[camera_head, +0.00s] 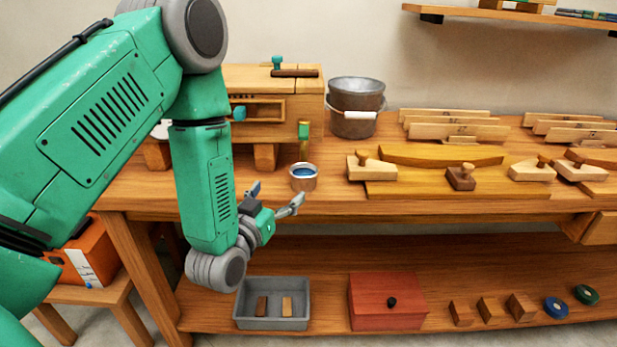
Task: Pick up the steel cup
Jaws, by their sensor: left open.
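The steel cup (303,178) stands upright near the front edge of the wooden workbench, left of its middle. It is small and silvery, with something blue showing inside its rim. My left gripper (275,196) is open and empty, just in front of and to the left of the cup. One finger points up toward the cup's left side and the other reaches right, below the cup in the picture. I cannot tell whether a finger touches the cup. My right gripper does not show.
A wooden cabinet (258,104) stands behind the cup. Wooden planes and blocks (372,167) lie right of the cup. The lower shelf holds a grey tray (241,318) and a red box (388,303).

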